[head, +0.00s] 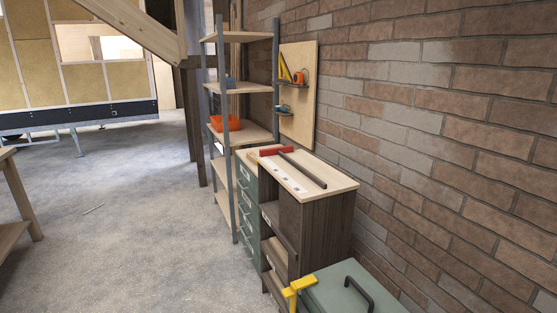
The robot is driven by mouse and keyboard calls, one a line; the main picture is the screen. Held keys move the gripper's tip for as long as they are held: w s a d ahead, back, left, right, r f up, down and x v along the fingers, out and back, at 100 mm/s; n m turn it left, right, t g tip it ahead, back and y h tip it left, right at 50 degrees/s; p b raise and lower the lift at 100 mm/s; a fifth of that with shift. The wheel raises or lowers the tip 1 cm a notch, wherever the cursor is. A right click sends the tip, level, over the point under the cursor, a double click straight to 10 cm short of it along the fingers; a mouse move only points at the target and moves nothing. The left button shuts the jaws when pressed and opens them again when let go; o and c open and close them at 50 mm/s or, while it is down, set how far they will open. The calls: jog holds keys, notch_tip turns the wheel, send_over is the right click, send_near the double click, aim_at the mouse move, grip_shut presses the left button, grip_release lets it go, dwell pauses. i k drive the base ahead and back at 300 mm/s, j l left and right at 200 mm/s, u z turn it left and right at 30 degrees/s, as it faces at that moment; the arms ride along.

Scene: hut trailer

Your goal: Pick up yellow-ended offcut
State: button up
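I cannot make out a clear yellow-ended offcut in the head view. A bright yellow, angular piece (298,286) shows at the bottom edge, beside the left side of a green box. Its lower part is cut off by the frame, and I cannot tell whether it is an offcut end, a clamp or something else. A thin pale stick (94,208) lies on the floor at the left; no yellow end can be told on it. My gripper is not in view.
A wooden-topped cabinet (335,185) carries a dark bar (303,171), a red item (276,151) and a pale strip. The green box (335,292) has a black handle. A shelf rack (255,133) holds an orange bin (230,123). The concrete floor (150,250) is mostly clear.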

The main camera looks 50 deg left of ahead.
aim_at(251, 155)
jog(key=u, duration=1.6)
jog(key=i+j+u, duration=0.15)
jog(key=i, duration=0.4)
jog(key=i+u, duration=0.1)
jog(key=i, duration=0.4)
jog(key=i+u, duration=0.15)
jog(key=i, duration=0.4)
jog(key=i+u, duration=0.15)
jog(key=i, duration=0.35)
jog(key=i+u, duration=0.1)
jog(key=i, duration=0.45)
jog(key=i+l+u, duration=0.15)
jog(key=i, duration=0.4)
jog(key=i+l+u, duration=0.15)
jog(key=i, duration=0.35)
jog(key=l, duration=0.1)
